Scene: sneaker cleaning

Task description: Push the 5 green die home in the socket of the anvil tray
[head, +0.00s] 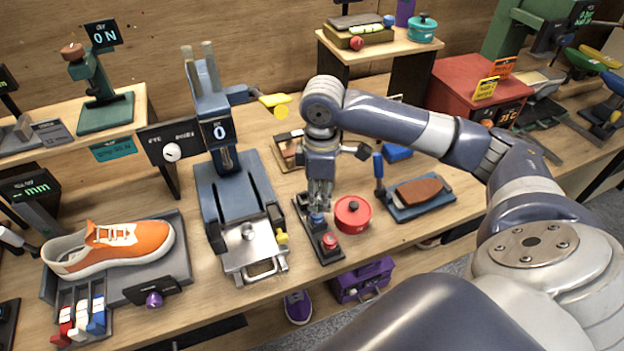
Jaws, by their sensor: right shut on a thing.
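My right gripper (319,207) points straight down over a narrow dark rack (328,258) on the bench. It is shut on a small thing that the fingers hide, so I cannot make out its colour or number. A blue die (318,220) and a red die (330,242) show in the rack just in front of the fingertips. No green die is plainly visible. My left gripper is not in view.
A red round tin (352,212) stands close to the right of the rack. A brush tray (423,198) lies farther right. The tall press column (211,110) rises behind the anvil tray. An orange sneaker (115,246) lies on a grey mat at left.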

